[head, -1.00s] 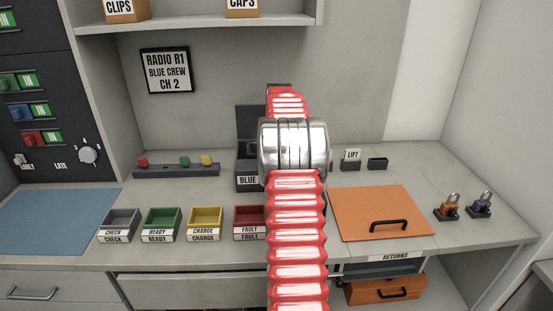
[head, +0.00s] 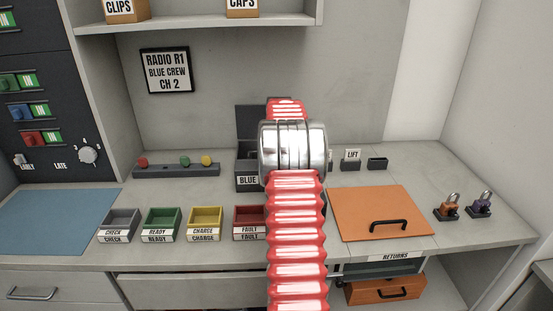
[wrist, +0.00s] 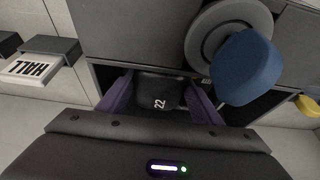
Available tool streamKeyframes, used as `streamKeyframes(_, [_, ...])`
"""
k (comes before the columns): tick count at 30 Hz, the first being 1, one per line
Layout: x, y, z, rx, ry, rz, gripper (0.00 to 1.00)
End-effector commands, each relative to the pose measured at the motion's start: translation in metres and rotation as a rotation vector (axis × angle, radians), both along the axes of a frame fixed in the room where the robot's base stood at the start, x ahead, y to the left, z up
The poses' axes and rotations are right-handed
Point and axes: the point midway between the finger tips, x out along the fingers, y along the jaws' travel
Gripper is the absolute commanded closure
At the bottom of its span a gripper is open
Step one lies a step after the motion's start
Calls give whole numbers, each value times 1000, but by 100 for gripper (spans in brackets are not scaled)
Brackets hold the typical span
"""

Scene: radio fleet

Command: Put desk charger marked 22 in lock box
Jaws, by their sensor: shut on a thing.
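The desk charger marked 22 (wrist: 160,92) is a dark block with white digits in the wrist view. My gripper (wrist: 161,98) has its two purple-grey fingers on either side of it and is shut on it. The charger is inside the opening of a dark box (wrist: 99,76); whether it touches the floor is hidden. In the head view a dark box with a raised lid (head: 249,118) and a label starting BLUE stands behind my arm. It appears to be the same box. My red and silver arm hides its right part, the gripper and the charger there.
A blue knob (wrist: 247,67) on a grey disc is close to the gripper's right. A HALL holder (wrist: 35,68) is at left. Red, green and yellow buttons (head: 184,160), labelled trays (head: 204,220), an orange panel (head: 375,205) and two padlocks (head: 479,205) line the counter.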

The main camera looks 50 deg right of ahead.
Motion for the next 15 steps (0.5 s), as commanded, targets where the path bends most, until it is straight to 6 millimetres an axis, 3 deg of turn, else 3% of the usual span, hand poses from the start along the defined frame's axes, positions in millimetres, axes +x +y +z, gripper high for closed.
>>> streamKeyframes(2, [0,0,0,-1,-1,0,77])
streamKeyframes(3, [0,0,-2,0,0,0,40])
streamKeyframes(11, [0,0,-2,0,0,1,22])
streamKeyframes(15, [1,0,-2,0,0,1,22])
